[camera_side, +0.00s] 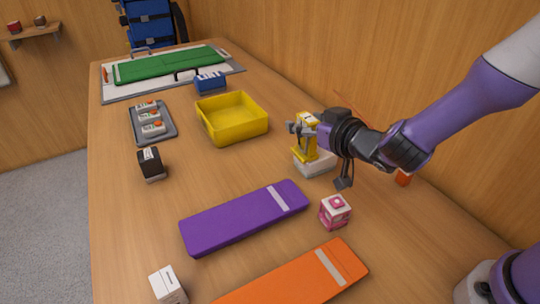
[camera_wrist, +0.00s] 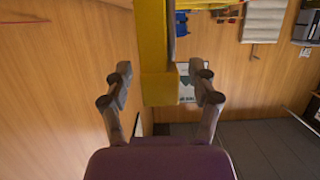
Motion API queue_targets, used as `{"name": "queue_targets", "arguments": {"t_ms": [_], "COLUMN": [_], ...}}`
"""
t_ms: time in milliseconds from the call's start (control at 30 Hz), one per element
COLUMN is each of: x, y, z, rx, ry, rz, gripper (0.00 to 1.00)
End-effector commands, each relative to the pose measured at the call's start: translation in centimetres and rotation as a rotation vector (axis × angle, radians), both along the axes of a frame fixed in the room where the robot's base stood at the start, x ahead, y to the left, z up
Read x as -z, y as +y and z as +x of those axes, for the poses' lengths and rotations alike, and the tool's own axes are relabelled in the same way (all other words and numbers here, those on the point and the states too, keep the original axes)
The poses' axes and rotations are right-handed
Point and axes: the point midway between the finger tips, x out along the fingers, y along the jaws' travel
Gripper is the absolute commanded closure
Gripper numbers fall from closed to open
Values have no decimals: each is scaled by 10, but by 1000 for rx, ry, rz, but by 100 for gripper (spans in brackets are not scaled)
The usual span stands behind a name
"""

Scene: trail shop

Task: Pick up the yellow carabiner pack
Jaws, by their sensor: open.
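The yellow carabiner pack (camera_side: 308,148) stands upright at the right of the table, apparently on a low white box (camera_side: 315,166). My gripper (camera_side: 304,129) reaches in from the right at the upper part of the pack. In the wrist view, the yellow pack (camera_wrist: 156,50) stands between the two open fingers of my gripper (camera_wrist: 164,82). A gap shows beside each finger, so neither clearly touches it. Part of the pack is hidden by the gripper in the side view.
A yellow bin (camera_side: 232,133) stands to the left. A pink-and-white box (camera_side: 335,212), a purple pack (camera_side: 235,222) and an orange pack (camera_side: 300,282) lie nearer. A black box (camera_side: 150,164) and a grey tray (camera_side: 168,133) are farther left. The wooden wall is close on the right.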

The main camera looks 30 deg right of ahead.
Motion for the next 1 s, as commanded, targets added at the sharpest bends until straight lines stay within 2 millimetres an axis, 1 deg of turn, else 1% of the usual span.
{"name": "queue_targets", "arguments": {"t_ms": [33, 133, 200, 400, 467, 500, 533, 567, 900, 1000], "x": [3, 6, 7, 7, 7, 7, 6, 6, 6, 3], "y": [-1, 0, 0, 0, 0, 0, 0, 0, 0, 0], "z": [8, 18, 21, 21, 21, 21, 21, 21, 21, 21], "rx": [3, 2, 0, -1, -1, -1, -1, -1, -1, 0], "ry": [1, 1, 1, 1, 1, 1, 1, 1, 1, -1], "rz": [1, 0, 1, 0, 0, 0, 0, 0, 0, 0], "gripper": [31, 31, 31, 31, 61, 81, 96, 100, 100, 100]}}
